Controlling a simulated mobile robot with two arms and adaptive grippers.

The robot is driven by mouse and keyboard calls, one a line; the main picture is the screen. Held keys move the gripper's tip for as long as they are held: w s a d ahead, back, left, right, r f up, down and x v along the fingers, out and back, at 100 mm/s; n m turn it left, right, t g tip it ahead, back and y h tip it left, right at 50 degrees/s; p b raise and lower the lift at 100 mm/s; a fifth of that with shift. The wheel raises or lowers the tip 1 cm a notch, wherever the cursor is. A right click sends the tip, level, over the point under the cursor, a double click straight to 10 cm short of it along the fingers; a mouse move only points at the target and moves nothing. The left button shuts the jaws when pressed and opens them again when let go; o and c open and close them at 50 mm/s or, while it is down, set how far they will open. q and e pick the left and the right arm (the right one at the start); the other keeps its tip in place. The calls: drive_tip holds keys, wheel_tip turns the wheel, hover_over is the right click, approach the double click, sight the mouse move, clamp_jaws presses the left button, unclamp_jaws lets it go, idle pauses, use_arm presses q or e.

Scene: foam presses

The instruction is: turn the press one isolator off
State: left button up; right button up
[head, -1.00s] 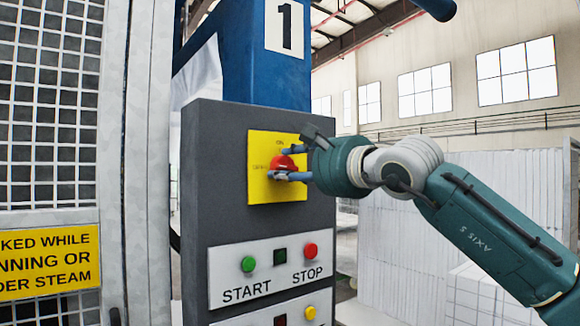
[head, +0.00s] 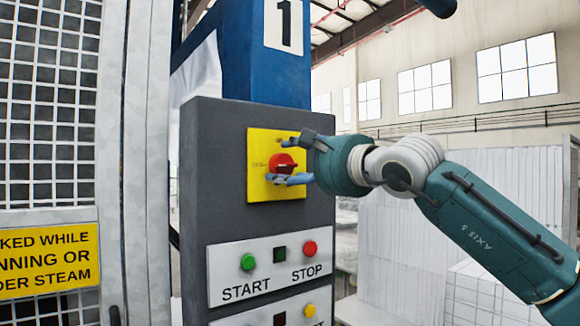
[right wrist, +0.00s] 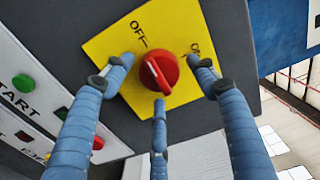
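The press one isolator is a red rotary knob (head: 282,163) on a yellow plate (head: 258,187), set in the dark grey panel under the number 1. In the right wrist view the red knob (right wrist: 160,74) shows OFF to its upper left and ON to its upper right. Its raised bar slants; I cannot tell which end is the pointer. My right gripper (head: 280,161) is in front of the plate. Its blue fingers are spread around the knob, two beside it and one below. The lower finger is close to the bar; contact is unclear. My left gripper is not in view.
Below the isolator is a plate with a green START button (head: 248,262) and red STOP button (head: 310,248). A mesh guard (head: 50,110) with a yellow sign (head: 48,258) stands at the left. White foam blocks (head: 400,250) stand behind at the right.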

drive_tip(key=v, duration=1.2)
idle(0.3)
